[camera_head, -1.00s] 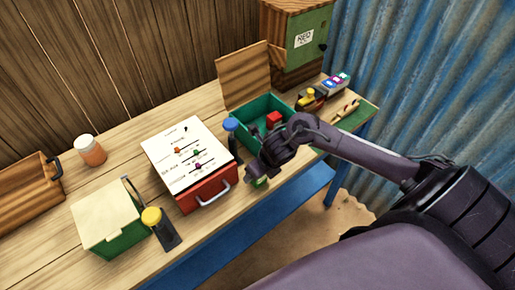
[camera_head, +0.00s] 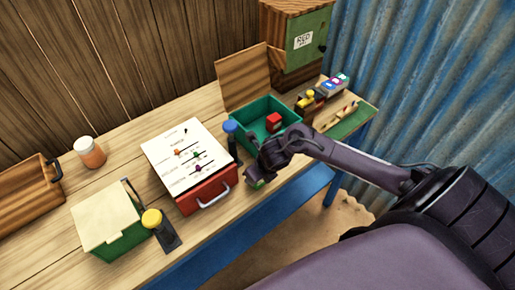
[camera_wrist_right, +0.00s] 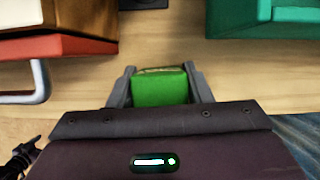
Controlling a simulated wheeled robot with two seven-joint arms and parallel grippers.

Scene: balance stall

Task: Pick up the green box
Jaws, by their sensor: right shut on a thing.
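The small green box (camera_wrist_right: 160,88) sits between the two fingers of my right gripper (camera_wrist_right: 153,84) in the right wrist view. The gripper is shut on it. In the head view my right gripper (camera_head: 257,178) is at the front of the table, between the red drawer box and the open green bin, and only a bit of the green box (camera_head: 257,184) shows below it. I cannot tell whether the box touches the table. My left gripper is not in view.
An open green bin (camera_head: 250,113) holding a red block (camera_head: 274,121) stands just behind my gripper. The red drawer box (camera_head: 209,194) is to its left. A lidded green box (camera_head: 120,243) and a yellow-topped post (camera_head: 160,230) stand further left. A wooden cabinet (camera_head: 283,62) stands at the back.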

